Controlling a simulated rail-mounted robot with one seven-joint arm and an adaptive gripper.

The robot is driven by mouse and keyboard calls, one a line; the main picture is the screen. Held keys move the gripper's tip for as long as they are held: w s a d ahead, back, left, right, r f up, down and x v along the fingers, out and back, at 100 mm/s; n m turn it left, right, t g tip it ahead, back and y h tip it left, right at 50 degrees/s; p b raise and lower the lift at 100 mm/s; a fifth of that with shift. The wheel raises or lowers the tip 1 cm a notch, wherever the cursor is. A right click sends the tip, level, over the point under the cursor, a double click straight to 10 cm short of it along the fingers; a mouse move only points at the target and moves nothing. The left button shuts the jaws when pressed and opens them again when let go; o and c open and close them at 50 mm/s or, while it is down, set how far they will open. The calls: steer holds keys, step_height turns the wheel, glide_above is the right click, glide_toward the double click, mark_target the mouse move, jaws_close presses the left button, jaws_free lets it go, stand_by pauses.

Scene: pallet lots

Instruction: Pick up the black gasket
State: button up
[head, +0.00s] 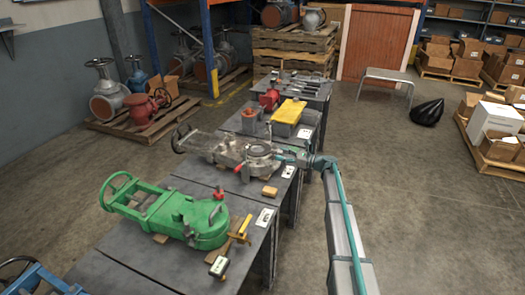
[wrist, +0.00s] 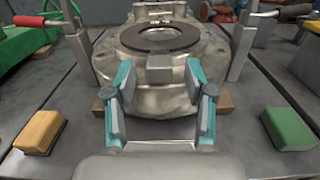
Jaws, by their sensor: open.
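The black gasket (wrist: 160,27) is a flat dark ring lying on the round face of a bare-metal valve body (wrist: 95,60) in the wrist view. The gasket lies beyond the fingertips, and nothing is held. In the head view my gripper (head: 280,154) is at the valve's right end.
A tan block (wrist: 39,131) and a green block (wrist: 288,129) lie on the table either side of my gripper. Upright metal posts with handles flank the valve. A green valve (head: 170,212) lies on the nearer table, and a yellow-topped box (head: 288,112) stands farther back.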

steer(key=shift+w+a, duration=0.3)
steer(key=shift+a, duration=0.2)
jaws_close()
steer(key=shift+r, duration=0.15)
